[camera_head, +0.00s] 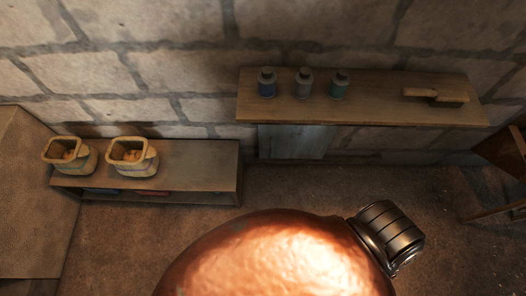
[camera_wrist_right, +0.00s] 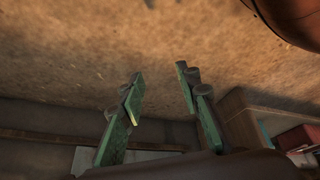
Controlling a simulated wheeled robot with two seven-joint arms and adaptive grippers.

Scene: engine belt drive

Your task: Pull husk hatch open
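I cannot pick out the husk hatch for certain. A flat blue-grey panel (camera_head: 292,141) shows below the wall shelf in the head view, and I cannot tell if it is the hatch. My right gripper (camera_wrist_right: 158,78) is open in the right wrist view. Its two green-padded fingers stand apart with bare floor showing between them, touching nothing. My right gripper is not in the head view, and my left gripper is in neither view.
A large copper dome (camera_head: 270,255) with a dark ribbed metal cylinder (camera_head: 390,235) fills the bottom middle. The wall shelf (camera_head: 390,110) bears three bottles and a brush-like wooden thing (camera_head: 435,96). Two sacks (camera_head: 133,157) stand on a low bench (camera_head: 200,160) at left. Floor (camera_head: 130,225) beside it is clear.

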